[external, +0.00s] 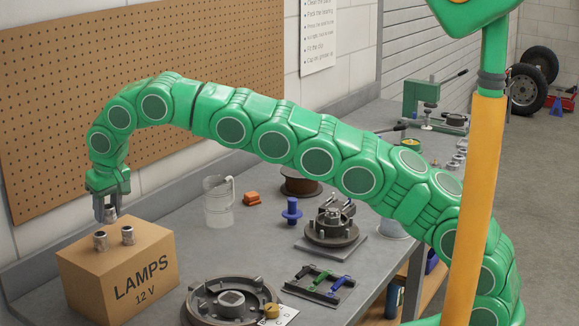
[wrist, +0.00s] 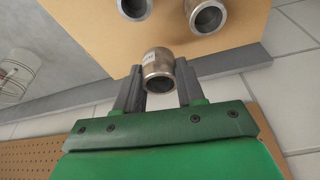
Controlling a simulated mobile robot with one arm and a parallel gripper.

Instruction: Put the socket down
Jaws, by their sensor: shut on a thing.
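My gripper (external: 109,214) points down at the far edge of the cardboard box marked "LAMPS 12 V" (external: 142,285). It is shut on a small metal socket (external: 111,212). In the wrist view this socket (wrist: 158,68) sits between the two grey fingers, with a pale label on its side. I cannot tell whether its lower end touches the box top. Two similar sockets stand on the box, a left one (external: 100,241) and a right one (external: 128,235). Both also show, cut off, at the top of the wrist view (wrist: 206,15).
The box stands on a grey workbench (external: 175,253) against a wall with pegboard (external: 150,70).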

